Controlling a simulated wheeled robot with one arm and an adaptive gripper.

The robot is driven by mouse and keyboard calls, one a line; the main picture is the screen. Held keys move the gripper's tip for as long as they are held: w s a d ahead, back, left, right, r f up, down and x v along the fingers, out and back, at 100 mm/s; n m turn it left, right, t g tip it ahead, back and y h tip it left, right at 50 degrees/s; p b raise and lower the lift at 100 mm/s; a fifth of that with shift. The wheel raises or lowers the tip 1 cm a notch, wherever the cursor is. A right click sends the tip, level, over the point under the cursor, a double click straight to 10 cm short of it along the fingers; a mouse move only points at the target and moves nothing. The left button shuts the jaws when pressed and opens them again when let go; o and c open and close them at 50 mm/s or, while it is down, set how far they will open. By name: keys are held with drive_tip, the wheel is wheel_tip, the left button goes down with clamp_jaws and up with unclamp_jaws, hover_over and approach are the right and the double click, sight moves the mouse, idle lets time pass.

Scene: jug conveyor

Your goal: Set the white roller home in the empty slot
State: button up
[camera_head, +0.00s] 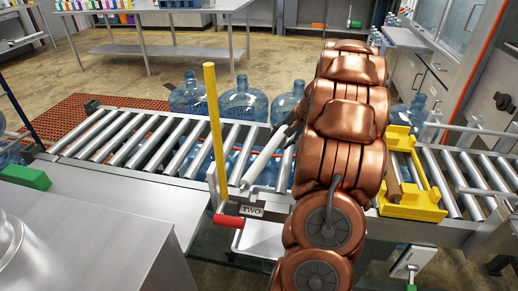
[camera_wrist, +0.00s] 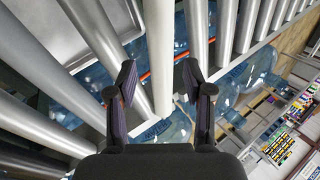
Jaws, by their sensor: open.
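The white roller (camera_head: 262,161) lies slanting across the conveyor beside the TWO sign (camera_head: 251,210). Its near end is in plain view, and its far end runs toward my gripper, where my arm hides part of it. In the wrist view the white roller (camera_wrist: 159,55) runs down between my two fingers, with its lower end near the fingertips. My gripper (camera_wrist: 158,85) is open, one finger on each side of the roller, with gaps showing. The empty slot cannot be made out clearly. I cannot tell whether the roller's ends are seated in the rails.
A yellow post (camera_head: 214,130) and a red handle (camera_head: 228,221) stand just left of the roller. A yellow fixture (camera_head: 412,204) sits on the conveyor at right. Grey rollers (camera_head: 120,137) line the conveyor. Blue jugs (camera_head: 244,101) stand behind it.

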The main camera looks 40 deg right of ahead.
sight(271, 149)
drive_tip(key=x, duration=0.4)
drive_tip(key=p+x, duration=0.1)
drive_tip(key=x, duration=0.1)
drive_tip(key=shift+a+f, duration=0.25)
drive_tip(key=shift+a, duration=0.1)
drive_tip(key=shift+w+f, duration=0.25)
drive_tip(key=shift+f, duration=0.2)
drive_tip(key=shift+c, duration=0.4)
clamp_jaws()
